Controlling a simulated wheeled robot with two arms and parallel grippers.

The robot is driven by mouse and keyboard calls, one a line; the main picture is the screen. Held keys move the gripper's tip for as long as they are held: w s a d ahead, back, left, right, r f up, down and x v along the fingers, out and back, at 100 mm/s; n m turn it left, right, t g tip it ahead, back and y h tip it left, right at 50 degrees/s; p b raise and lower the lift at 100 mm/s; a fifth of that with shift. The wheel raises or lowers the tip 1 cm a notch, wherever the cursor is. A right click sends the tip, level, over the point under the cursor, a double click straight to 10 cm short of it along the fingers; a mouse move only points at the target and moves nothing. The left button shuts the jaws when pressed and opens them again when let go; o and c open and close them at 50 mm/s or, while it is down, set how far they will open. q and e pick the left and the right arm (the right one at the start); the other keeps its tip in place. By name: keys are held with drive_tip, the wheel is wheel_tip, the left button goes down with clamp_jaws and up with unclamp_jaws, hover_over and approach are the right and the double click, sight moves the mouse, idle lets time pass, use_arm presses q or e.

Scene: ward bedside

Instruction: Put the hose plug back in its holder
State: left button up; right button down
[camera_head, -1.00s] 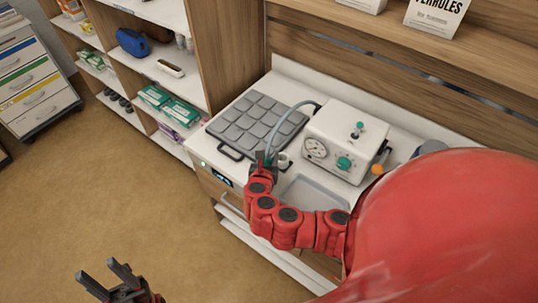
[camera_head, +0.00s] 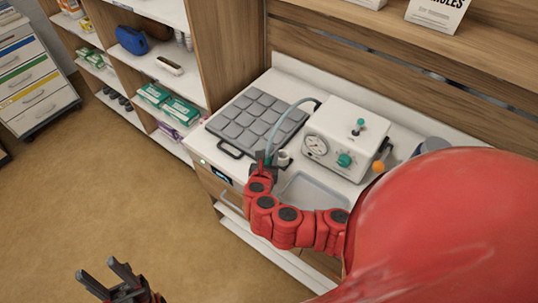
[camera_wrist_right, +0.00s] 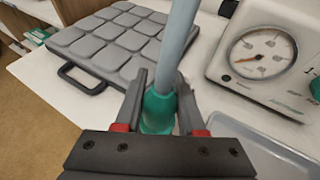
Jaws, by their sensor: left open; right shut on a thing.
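My right gripper (camera_wrist_right: 160,105) is shut on the green hose plug (camera_wrist_right: 158,112), which has the grey-blue hose (camera_wrist_right: 176,45) rising from its top. In the head view the right gripper (camera_head: 265,160) is over the counter's front part, and the hose (camera_head: 283,118) arcs from it to the back of the white gauge unit (camera_head: 345,138). A small pale cup-like piece (camera_head: 283,158), perhaps the holder, stands just right of the gripper. The plug's lower end is hidden by the gripper. My left gripper (camera_head: 108,280) is open and empty, low at the left over the floor.
A grey segmented pad with a handle (camera_head: 250,125) lies left of the gauge unit. A shallow grey tray (camera_head: 312,190) is in front of the unit. An orange knob (camera_head: 378,167) sticks out at the unit's right. Shelves (camera_head: 160,70) stand at the left. My red arm covers the right.

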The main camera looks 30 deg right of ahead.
drive_tip(key=shift+f+b, duration=1.15)
drive_tip(key=shift+f, duration=0.3)
drive_tip(key=shift+c, duration=2.1)
unclamp_jaws()
drive_tip(key=p+v, duration=0.3)
drive_tip(key=v, duration=1.4)
drive_tip(key=shift+a+r, duration=0.15)
drive_tip(key=shift+r, duration=0.05)
